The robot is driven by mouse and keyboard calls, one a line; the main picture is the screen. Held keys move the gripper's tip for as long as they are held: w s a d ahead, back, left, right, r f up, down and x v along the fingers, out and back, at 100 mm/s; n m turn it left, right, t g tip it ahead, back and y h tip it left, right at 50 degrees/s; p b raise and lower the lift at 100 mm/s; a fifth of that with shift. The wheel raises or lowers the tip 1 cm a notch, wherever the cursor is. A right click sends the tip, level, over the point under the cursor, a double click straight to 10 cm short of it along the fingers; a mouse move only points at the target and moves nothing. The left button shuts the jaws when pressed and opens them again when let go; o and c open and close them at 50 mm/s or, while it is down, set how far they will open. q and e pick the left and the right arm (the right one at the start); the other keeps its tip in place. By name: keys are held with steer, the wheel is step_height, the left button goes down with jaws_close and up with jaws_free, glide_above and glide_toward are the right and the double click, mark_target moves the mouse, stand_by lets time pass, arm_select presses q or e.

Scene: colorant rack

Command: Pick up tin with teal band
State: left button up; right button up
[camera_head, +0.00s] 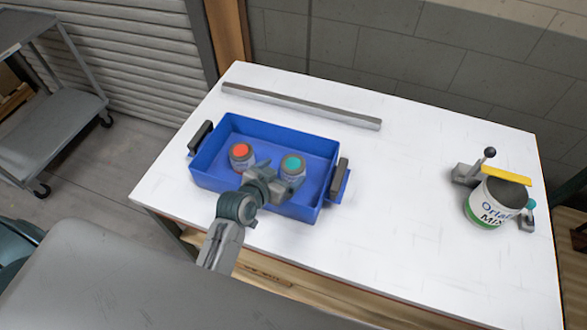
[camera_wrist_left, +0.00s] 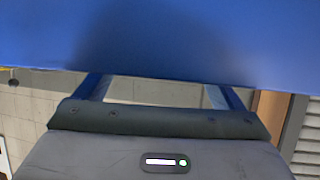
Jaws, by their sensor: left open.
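The tin with the teal band (camera_head: 292,165) stands upright in the right part of the blue tray (camera_head: 227,183), with a teal disc on its dark top. My left gripper (camera_head: 278,177) is open, low in the tray, at the tin's near-left side. Its fingers hide part of the tin's lower body, and I cannot tell whether they touch it. In the left wrist view the two open fingers (camera_wrist_left: 158,90) show against a blue surface, with no tin visible between them. My right gripper is not in view.
A red-topped tin (camera_head: 241,152) stands left of my gripper in the tray. Tray handles (camera_head: 339,177) rise at both ends. A grey bar (camera_head: 300,107) lies behind. A labelled can (camera_head: 487,205) sits in a fixture at right. The white table (camera_head: 400,230) is clear between.

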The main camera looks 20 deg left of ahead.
mark_target(292, 165)
arm_select(q)
steer(key=shift+w+d+f, duration=0.1)
steer(key=shift+w, duration=0.25)
steer(key=p+x, duration=0.2)
steer(key=x, duration=0.2)
steer(key=shift+w+f, duration=0.2)
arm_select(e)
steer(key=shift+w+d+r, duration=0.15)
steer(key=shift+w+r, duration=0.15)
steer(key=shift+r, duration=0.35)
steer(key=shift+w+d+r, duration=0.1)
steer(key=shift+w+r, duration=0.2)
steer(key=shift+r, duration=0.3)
arm_select(q)
steer(key=shift+c, duration=0.2)
steer(key=c, duration=1.1)
